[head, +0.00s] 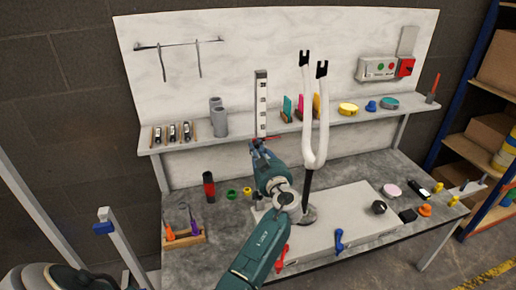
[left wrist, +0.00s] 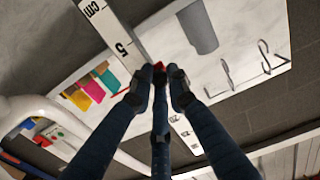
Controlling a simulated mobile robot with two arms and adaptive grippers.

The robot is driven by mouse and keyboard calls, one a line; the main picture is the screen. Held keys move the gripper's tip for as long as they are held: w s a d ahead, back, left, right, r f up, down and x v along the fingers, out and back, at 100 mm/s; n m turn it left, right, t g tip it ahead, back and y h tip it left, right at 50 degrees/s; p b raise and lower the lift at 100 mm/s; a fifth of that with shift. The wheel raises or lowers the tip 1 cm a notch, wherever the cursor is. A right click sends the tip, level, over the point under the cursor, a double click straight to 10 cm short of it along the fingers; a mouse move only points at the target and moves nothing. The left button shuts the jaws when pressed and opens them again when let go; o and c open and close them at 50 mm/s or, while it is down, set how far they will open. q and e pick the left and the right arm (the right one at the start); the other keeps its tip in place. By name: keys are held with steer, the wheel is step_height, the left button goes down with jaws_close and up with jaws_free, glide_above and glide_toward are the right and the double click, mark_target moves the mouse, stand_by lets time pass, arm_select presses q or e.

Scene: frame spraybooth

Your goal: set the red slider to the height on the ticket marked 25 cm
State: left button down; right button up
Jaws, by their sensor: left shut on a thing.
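A white upright scale with dark marks (head: 261,90) stands at the shelf. In the left wrist view the scale (left wrist: 108,25) shows "cm" and "5". The red slider is mostly hidden by my fingers; a small red part shows in the left wrist view (left wrist: 158,66). My left gripper (head: 258,145) is shut on the red slider, low on the scale in the head view; its fingers show in the left wrist view (left wrist: 158,78). Teal (head: 287,107), pink (head: 300,105) and yellow (head: 316,104) cards stand right of the scale. I cannot read a 25 cm mark on them. My right gripper is not in view.
A white fork-shaped frame (head: 324,115) stands close right of my left arm. A wooden box with tools (head: 184,238) and a red-black bottle (head: 209,187) stand on the bench.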

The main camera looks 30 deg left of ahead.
arm_select(q)
steer(key=shift+r, duration=0.1)
step_height(320, 180, up, 14)
steer(key=shift+r+p, duration=0.15)
steer(key=shift+p, duration=0.65)
steer(key=shift+r, duration=0.35)
steer(key=c, duration=1.7)
jaws_free()
steer(key=shift+o, duration=0.2)
step_height(320, 180, up, 10)
steer(key=shift+a, duration=0.1)
